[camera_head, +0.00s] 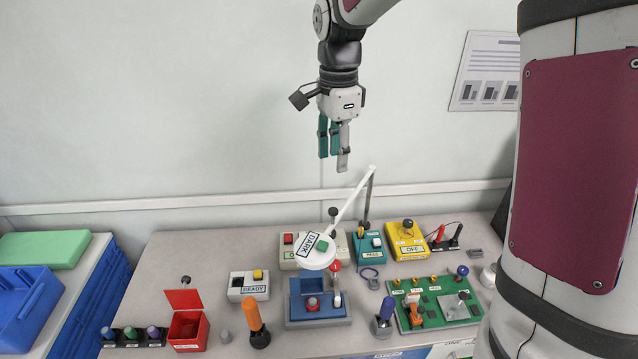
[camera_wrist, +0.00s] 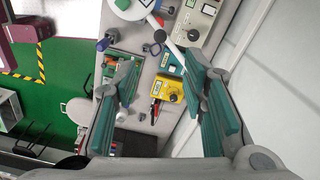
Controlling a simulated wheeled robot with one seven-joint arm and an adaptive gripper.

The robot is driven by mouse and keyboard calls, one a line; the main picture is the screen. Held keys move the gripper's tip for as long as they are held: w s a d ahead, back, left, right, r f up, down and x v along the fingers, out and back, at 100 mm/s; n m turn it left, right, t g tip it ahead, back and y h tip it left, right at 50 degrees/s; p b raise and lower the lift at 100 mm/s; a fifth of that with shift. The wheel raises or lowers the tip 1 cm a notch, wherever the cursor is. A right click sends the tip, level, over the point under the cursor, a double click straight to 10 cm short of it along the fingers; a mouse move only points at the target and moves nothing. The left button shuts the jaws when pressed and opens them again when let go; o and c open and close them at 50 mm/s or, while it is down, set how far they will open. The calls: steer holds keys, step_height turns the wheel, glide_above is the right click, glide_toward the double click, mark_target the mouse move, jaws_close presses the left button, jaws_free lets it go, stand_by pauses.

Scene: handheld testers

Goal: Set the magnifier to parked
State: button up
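The magnifier (camera_head: 318,257) has a round white head with a "DARK" label and a green patch. Its thin white arm (camera_head: 350,203) slopes up from the head to a joint at the top of a grey post (camera_head: 368,200) at the back of the bench. The head hangs over the blue fixture. My gripper (camera_head: 332,163) is in the air above and behind the bench, fingers pointing down, apart from the magnifier. In the wrist view my gripper (camera_wrist: 161,78) is open and empty, and the magnifier's head (camera_wrist: 130,8) shows at the top edge, partly cut off.
On the bench (camera_head: 190,250) stand a blue fixture (camera_head: 320,320), a green circuit board (camera_head: 432,310), a yellow "OFF" box (camera_head: 407,240), a teal "PASS" box (camera_head: 368,248), a "READY" box (camera_head: 248,286) and a red open box (camera_head: 187,330). Upright handled tools crowd the front. The air around my gripper is clear.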

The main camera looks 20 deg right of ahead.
mark_target(333, 210)
step_height(333, 210, down, 14)
steer(key=shift+r+p, duration=0.1)
steer(key=shift+p, duration=0.95)
jaws_close()
